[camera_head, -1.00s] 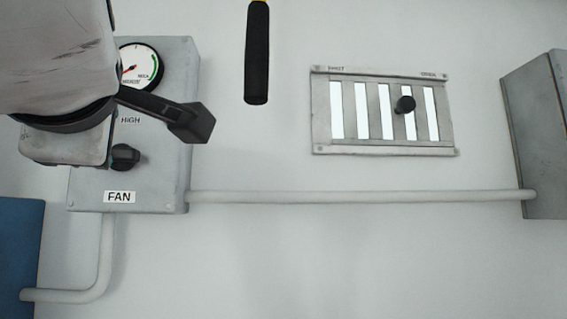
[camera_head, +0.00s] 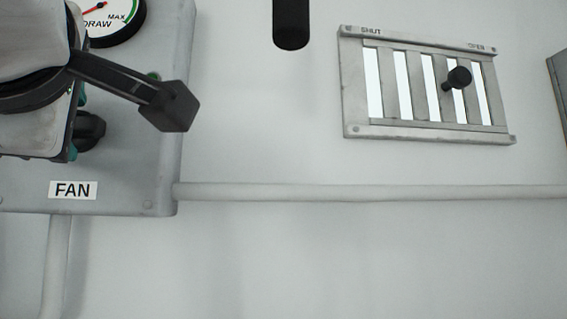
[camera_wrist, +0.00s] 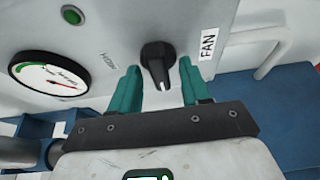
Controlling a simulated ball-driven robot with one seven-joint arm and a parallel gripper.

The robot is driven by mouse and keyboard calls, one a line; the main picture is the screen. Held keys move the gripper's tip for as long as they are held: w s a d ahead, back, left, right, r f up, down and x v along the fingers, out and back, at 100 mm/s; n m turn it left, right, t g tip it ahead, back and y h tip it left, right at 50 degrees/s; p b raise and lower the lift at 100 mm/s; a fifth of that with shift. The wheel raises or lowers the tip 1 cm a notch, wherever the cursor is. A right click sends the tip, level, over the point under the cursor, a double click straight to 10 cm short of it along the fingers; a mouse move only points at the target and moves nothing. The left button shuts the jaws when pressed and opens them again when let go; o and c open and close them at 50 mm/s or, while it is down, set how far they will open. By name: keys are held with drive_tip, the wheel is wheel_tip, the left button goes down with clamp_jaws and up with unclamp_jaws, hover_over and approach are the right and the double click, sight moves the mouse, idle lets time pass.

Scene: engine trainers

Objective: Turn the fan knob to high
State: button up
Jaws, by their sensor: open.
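The black fan knob (camera_wrist: 157,62) sits on the grey fan box (camera_head: 120,185) above the FAN label (camera_head: 73,190). In the head view the knob (camera_head: 90,130) is partly hidden by my gripper and wrist. In the wrist view, my gripper (camera_wrist: 158,85) is open, with one teal finger on each side of the knob. A gap shows between the fingers and the knob; I cannot tell whether either touches. The HIGH lettering (camera_wrist: 108,57) is by the knob, blurred. The pointer's exact setting is hard to read.
A round gauge (camera_head: 108,15) and a green lamp (camera_wrist: 72,14) are on the box. A slatted vent (camera_head: 425,85) with a black knob is on the wall to the right. A conduit (camera_head: 350,191) runs along the wall. A blue surface (camera_wrist: 270,100) lies beyond the box.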

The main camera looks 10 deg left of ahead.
drive_tip(key=shift+c, duration=0.3)
clamp_jaws()
drive_tip(key=shift+f+m+b, duration=0.1)
drive_tip(key=shift+m+b, duration=0.2)
drive_tip(key=shift+b, duration=0.05)
drive_tip(key=m+t+h+b, duration=0.1)
drive_tip(key=m+t+b, duration=0.1)
drive_tip(key=m, duration=0.5)
drive_tip(key=m+t+h+b, duration=0.2)
drive_tip(key=m, duration=0.5)
drive_tip(key=a+f+m+t+h+b, duration=0.1)
drive_tip(key=m+t+h+b, duration=0.1)
drive_tip(key=m, duration=0.5)
drive_tip(key=shift+t+b, duration=0.4)
drive_tip(key=shift+t, duration=0.2)
drive_tip(key=shift+m+h, duration=0.3)
drive_tip(key=shift+m, duration=0.3)
